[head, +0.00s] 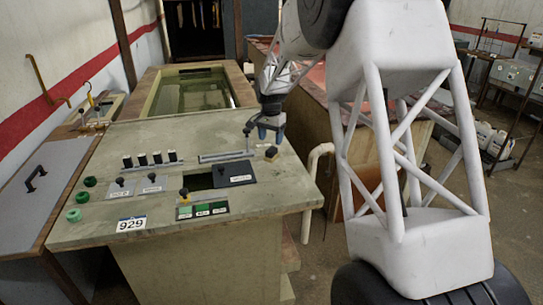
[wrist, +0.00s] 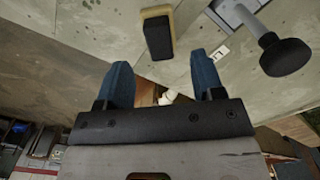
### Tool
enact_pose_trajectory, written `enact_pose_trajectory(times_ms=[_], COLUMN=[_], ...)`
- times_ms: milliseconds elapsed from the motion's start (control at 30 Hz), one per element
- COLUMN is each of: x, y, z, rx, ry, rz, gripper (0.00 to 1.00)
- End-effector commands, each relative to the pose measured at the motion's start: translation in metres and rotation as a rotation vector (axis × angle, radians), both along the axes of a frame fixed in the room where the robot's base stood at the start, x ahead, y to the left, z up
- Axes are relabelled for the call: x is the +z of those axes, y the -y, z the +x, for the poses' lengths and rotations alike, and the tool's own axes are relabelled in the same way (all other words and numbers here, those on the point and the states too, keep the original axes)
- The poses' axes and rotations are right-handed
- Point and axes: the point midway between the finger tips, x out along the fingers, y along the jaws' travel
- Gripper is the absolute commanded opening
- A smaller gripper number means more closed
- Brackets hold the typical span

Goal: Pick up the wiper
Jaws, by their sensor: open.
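A small block with a black part and a tan part, which looks like the wiper (head: 271,152), lies on the console top near its right back edge. It also shows in the wrist view (wrist: 158,33), just past the fingertips and roughly in line with the gap between them. My gripper (head: 271,134) points down above the console, close behind the wiper. Its two blue fingers are apart, and the gap between them in the wrist view (wrist: 163,78) is empty. I cannot tell the exact height of the fingertips over the console.
A lever with a dark knob (head: 247,131) stands just left of my gripper; its knob (wrist: 285,56) is at the right in the wrist view. A slotted rail (head: 225,157), switches and a dark opening (head: 198,181) lie left. A white pipe (head: 318,160) runs beside the console.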

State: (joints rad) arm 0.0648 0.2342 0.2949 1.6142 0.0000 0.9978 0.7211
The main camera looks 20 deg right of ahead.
Motion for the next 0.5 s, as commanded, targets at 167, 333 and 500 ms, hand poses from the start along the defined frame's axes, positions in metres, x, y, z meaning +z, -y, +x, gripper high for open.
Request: enact_pose_trajectory(times_ms=[167,333,500], x=[-0.0073,-0.0072,-0.0098], y=[0.0001,0.0001,0.0004], z=[-0.0003,-0.0001,-0.0001], rx=[0.000,0.000,0.000], ry=[-0.001,-0.001,-0.001], rz=[0.000,0.001,0.000], gripper=[0.62,0.62,0.62])
